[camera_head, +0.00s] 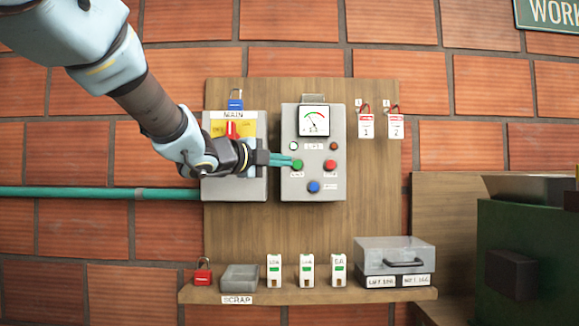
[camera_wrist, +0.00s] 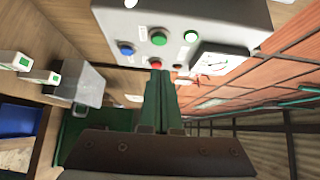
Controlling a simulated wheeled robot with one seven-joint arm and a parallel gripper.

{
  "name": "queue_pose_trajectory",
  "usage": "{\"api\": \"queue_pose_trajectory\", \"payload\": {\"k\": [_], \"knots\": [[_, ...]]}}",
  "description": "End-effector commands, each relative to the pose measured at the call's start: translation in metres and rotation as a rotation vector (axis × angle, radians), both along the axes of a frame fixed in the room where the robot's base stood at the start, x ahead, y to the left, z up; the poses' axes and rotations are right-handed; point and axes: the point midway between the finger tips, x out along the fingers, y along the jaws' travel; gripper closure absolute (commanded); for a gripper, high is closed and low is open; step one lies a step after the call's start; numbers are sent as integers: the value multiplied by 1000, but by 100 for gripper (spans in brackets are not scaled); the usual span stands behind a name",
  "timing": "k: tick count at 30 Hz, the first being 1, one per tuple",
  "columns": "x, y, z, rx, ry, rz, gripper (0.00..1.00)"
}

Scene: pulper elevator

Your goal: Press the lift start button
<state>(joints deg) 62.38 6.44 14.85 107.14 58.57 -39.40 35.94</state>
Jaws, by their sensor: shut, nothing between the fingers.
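The control box (camera_head: 308,197) is grey and mounted on a wooden board, with a gauge (camera_head: 313,121) at its top. A green button (camera_head: 297,165) sits left of a red button (camera_head: 330,165), with a blue button (camera_head: 314,187) below. Their labels are too small to read surely. My gripper (camera_head: 289,160) is shut and empty, its green fingertips beside the green button in the head view. In the wrist view my fingertips (camera_wrist: 158,74) appear just below the red button (camera_wrist: 154,64), with the green button (camera_wrist: 158,38) above. I cannot tell whether they touch the box.
A MAIN switch box (camera_head: 233,117) with a red handle is left of the control box, partly behind my wrist. A shelf (camera_head: 310,294) below holds a padlock (camera_head: 203,271), a scrap tray, breakers and a grey case (camera_head: 394,256).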

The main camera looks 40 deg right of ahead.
Motion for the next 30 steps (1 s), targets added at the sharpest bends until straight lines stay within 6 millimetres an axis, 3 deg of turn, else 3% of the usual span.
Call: {"api": "queue_pose_trajectory", "payload": {"k": [6,12,30], "knots": [[-6,36,-1,-2,0,2,100],[-10,57,0,1,0,1,100],[-11,61,1,1,1,-1,100]]}}
